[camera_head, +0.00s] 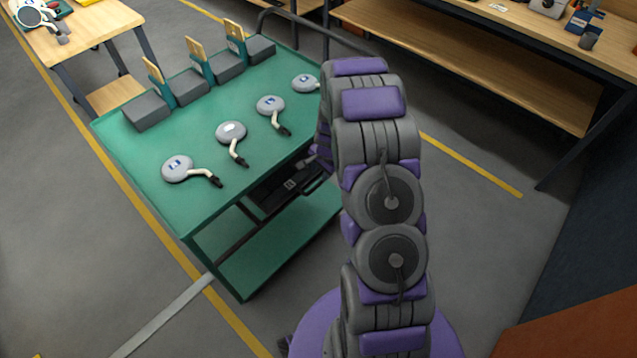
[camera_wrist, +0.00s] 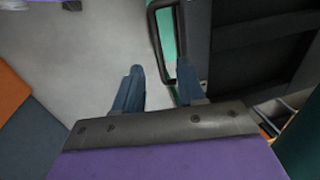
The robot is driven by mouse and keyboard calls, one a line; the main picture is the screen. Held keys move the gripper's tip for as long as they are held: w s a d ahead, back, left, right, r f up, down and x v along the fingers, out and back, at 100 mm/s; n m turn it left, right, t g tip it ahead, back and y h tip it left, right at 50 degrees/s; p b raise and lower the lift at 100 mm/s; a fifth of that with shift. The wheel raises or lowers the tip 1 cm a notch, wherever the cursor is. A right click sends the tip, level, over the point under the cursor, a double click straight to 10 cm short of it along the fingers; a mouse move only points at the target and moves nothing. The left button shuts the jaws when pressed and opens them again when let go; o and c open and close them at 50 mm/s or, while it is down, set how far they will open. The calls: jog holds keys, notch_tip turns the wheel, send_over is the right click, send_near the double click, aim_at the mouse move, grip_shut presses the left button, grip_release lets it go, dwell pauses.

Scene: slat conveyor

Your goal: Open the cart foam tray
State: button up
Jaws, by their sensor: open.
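The green cart (camera_head: 215,205) stands left of my arm in the head view. The black foam tray (camera_head: 272,193) sits under its top and is partly hidden by the top and my arm. In the wrist view the dark tray (camera_wrist: 235,55) fills the upper right, with a black loop handle (camera_wrist: 157,45) on its left side and green showing through the loop. My gripper (camera_wrist: 160,67) is open. The handle's outer bar lies between the two fingers in the picture, with the right finger by the tray's edge; contact cannot be told. My fingers are hidden in the head view.
Several grey disc-shaped parts with handles (camera_head: 231,132) and grey blocks (camera_head: 187,87) stand on the cart top. A wooden bench (camera_head: 490,75) is at the upper right, another table (camera_head: 85,35) at the upper left. Floor right of the cart (camera_head: 470,235) is clear.

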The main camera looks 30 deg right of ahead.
aim_at(320, 183)
jog(key=shift+w+f+b, duration=0.25)
jog(key=shift+f, duration=1.05)
jog(key=shift+w+f+b, duration=0.2)
jog(key=shift+f+b, duration=0.1)
jog(key=shift+f, duration=1)
jog(key=shift+w+f+b, duration=0.25)
jog(key=shift+f, duration=1.05)
jog(key=shift+d+f, duration=0.1)
jog(key=shift+d, duration=0.65)
jog(key=c, duration=0.6)
jog(key=shift+c, duration=0.6)
jog(key=shift+a, duration=0.35)
grip_shut()
